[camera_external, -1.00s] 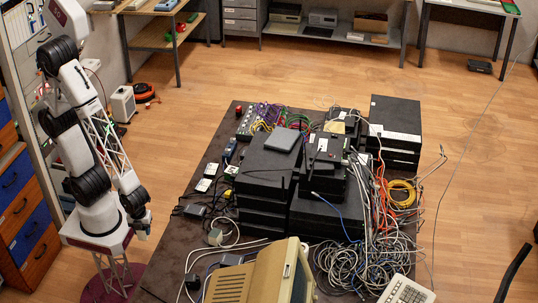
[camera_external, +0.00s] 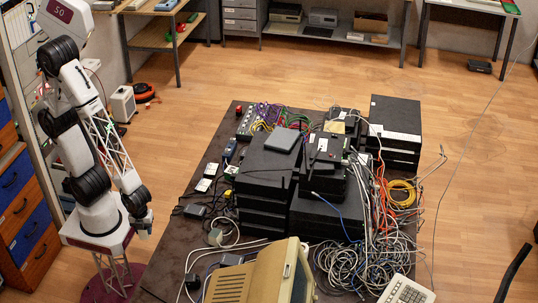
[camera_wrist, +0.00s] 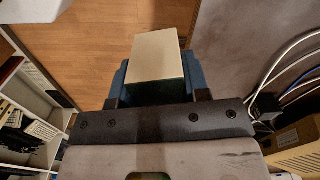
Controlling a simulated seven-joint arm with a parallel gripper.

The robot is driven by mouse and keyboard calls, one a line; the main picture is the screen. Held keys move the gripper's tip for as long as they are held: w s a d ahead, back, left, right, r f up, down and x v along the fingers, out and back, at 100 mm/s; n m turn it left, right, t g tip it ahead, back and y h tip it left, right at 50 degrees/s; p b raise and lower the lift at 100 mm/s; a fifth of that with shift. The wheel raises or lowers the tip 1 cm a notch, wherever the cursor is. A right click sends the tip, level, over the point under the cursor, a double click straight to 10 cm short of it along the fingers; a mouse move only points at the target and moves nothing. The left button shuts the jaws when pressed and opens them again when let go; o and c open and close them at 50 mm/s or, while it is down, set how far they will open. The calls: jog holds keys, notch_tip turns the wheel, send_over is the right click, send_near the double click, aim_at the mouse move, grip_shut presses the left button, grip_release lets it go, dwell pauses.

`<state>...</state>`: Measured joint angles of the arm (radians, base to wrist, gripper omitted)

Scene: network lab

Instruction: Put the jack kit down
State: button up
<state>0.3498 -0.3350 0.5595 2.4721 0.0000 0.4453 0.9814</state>
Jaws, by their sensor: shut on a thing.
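My gripper (camera_wrist: 155,82) is shut on a box with a pale beige top and a dark side, which I take to be the jack kit (camera_wrist: 154,55). The blue fingers press on its left and right sides in the wrist view. In the external view my gripper (camera_external: 143,227) hangs beside the left edge of the dark table (camera_external: 170,250). The kit is too small there to make out clearly. In the wrist view wooden floor shows beyond the kit, with the table surface to its right.
Stacked black network boxes (camera_external: 265,170) and tangled grey cables (camera_external: 355,262) crowd the table's middle and right. A beige monitor (camera_external: 255,280) stands at the front. Small adapters (camera_external: 195,210) lie near the left edge. A drawer cabinet (camera_external: 25,215) and shelves (camera_wrist: 30,125) stand left.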

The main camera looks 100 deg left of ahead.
jog(key=shift+w+a+r+n, duration=0.1)
jog(key=shift+w+a+n, duration=0.2)
jog(key=shift+w+a, duration=0.25)
jog(key=w+a+r+n, duration=0.2)
jog(key=w+a+n, duration=0.35)
jog(key=a, duration=0.75)
jog(key=w+a+r+n, duration=0.1)
jog(key=w+a+n, duration=0.45)
jog(key=a, duration=0.75)
jog(key=a+r+n, duration=0.1)
jog(key=a+n, duration=0.2)
jog(key=a, duration=1.1)
jog(key=shift+s+r+n, duration=0.25)
jog(key=shift+s+n, duration=0.05)
jog(key=shift+s, duration=0.1)
send_over(234, 170)
jog(key=shift+s+f, duration=0.1)
jog(key=shift+f, duration=0.65)
jog(key=shift+f, duration=0.1)
